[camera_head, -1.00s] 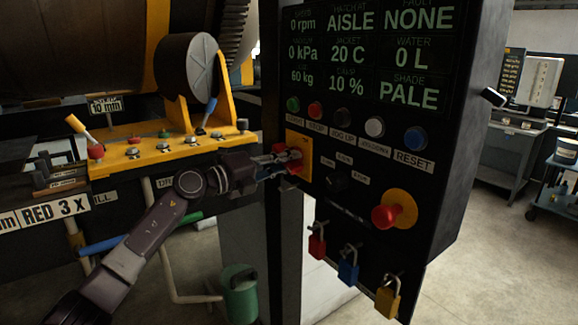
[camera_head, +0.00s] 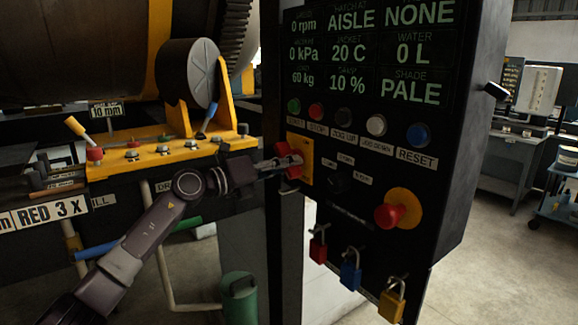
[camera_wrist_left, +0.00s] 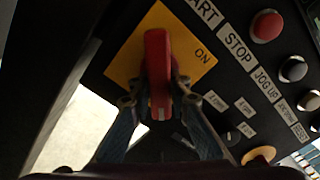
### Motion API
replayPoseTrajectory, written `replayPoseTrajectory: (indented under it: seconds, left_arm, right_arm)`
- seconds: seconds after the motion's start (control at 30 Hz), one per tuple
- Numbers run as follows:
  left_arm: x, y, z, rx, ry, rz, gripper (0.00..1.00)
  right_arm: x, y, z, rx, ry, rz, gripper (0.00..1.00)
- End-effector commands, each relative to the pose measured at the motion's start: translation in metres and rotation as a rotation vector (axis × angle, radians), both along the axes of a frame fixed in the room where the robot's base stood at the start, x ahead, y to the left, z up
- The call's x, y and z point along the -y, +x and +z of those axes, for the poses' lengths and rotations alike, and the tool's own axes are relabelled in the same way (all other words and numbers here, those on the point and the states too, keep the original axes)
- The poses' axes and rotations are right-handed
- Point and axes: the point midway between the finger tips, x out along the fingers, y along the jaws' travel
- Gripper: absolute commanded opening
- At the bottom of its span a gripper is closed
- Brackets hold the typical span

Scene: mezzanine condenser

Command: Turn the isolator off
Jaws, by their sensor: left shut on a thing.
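The isolator is a red handle (camera_head: 292,173) on a yellow plate (camera_head: 306,160) at the left edge of the black control panel. In the left wrist view, the red handle (camera_wrist_left: 158,65) stands diagonal to its yellow plate (camera_wrist_left: 125,62), and the word ON shows to the right of it. My left gripper (camera_head: 292,161) is at the handle, reaching in from the left. The left wrist view shows its two fingers (camera_wrist_left: 160,103) on either side of the handle, shut on it. The OFF mark is not visible. My right gripper is not in view.
Push buttons (camera_head: 375,125) sit above and right of the isolator. A red mushroom button (camera_head: 388,215) on a yellow base is lower right. Red, blue and yellow padlocks (camera_head: 350,272) hang below. A yellow lever bracket (camera_head: 160,153) stands left, above my arm.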

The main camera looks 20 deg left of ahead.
Motion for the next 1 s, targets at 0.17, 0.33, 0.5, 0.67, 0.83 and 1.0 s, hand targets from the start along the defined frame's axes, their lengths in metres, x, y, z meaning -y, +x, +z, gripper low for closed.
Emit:
replayPoseTrajectory:
  seconds: [0.17, 0.33, 0.5, 0.67, 0.83, 1.0]
  left_arm:
    - [0.000, 0.000, -0.004, -0.003, 0.008, -0.001, 0.00]
    - [0.000, 0.000, -0.003, -0.003, 0.006, -0.001, 0.32]
    - [0.000, 0.000, -0.002, -0.002, 0.004, -0.001, 0.35]
    - [-0.001, -0.001, -0.001, -0.001, 0.003, 0.000, 0.35]
    - [-0.011, -0.013, -0.002, -0.001, 0.005, 0.002, 0.35]
    - [-0.031, -0.038, -0.003, -0.003, 0.006, 0.003, 0.35]
  right_arm:
    - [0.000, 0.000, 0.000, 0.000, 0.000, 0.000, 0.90]
    - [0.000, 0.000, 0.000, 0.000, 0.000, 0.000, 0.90]
    - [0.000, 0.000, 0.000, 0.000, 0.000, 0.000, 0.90]
    - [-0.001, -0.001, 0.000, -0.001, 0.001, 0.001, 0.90]
    - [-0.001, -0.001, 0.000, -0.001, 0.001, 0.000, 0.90]
    - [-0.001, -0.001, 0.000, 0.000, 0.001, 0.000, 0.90]
